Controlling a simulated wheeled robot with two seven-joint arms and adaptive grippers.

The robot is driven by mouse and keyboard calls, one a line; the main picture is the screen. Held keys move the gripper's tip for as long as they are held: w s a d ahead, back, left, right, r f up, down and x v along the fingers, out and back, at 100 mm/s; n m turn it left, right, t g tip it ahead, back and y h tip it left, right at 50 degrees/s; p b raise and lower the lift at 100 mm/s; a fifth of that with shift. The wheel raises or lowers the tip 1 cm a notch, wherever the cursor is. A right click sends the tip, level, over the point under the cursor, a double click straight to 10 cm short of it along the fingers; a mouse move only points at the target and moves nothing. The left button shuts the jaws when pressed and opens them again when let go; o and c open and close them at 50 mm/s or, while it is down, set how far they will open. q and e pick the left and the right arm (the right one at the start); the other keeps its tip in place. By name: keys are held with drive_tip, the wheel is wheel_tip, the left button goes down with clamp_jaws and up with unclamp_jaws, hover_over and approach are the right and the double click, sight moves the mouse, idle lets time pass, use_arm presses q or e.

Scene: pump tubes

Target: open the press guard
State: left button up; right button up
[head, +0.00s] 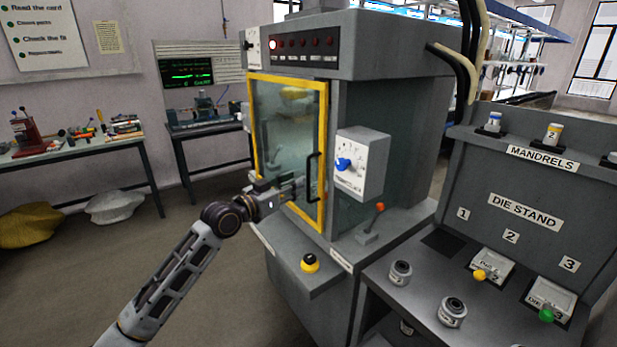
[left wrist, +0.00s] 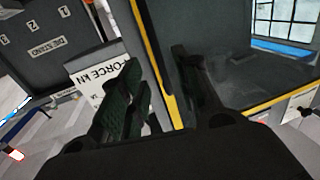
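The press guard (head: 323,130) is a clear pane in a yellow frame on the front of the grey press. It looks closed against the press body. Its black upright handle (head: 312,178) is near the frame's right edge. My left gripper (head: 299,186) is at the handle's lower part, just left of it in the head view. In the left wrist view its two dark fingers (left wrist: 160,98) stand apart, with the yellow frame (left wrist: 153,45) behind the gap. I cannot make out the handle between them or tell whether it is touched. My right gripper is not in view.
A control box with a blue knob (head: 343,164) juts out right of the guard. A red-tipped lever (head: 378,208) and a yellow-and-black button (head: 310,262) are on the press ledge. The die stand (head: 525,211) is at right. Open floor lies to the left.

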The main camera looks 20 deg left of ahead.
use_arm(q)
drive_tip(key=w, duration=0.1)
hover_over(308, 199)
drive_tip(key=shift+w+a+p, duration=0.1)
drive_tip(key=shift+p, duration=0.2)
drive_tip(key=shift+w, duration=0.15)
drive_tip(key=c, duration=0.4)
clamp_jaws()
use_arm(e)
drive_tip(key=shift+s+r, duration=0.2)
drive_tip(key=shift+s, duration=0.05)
